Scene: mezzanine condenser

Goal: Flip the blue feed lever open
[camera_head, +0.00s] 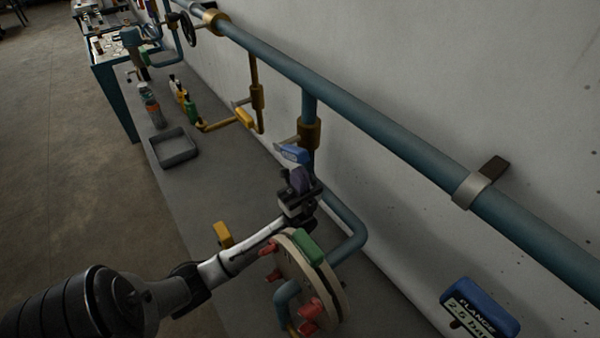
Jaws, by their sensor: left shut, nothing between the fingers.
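The blue feed lever (292,153) is a short blue handle. It sits at a brass valve body (309,133) on a vertical teal pipe that drops from the long wall pipe. The lever points to the left, away from the pipe. My left gripper (301,176) is just below the lever in the picture, in front of the vertical pipe. It is shut and holds nothing. Whether its fingertips touch the lever I cannot tell. My right gripper is not in view.
A round flange (299,272) with red bolts and a green block stands close below my left gripper. A yellow-handled valve (244,117), a grey tray (175,147) and several bottles are farther back. A blue "FLANGE" display (481,308) is at lower right.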

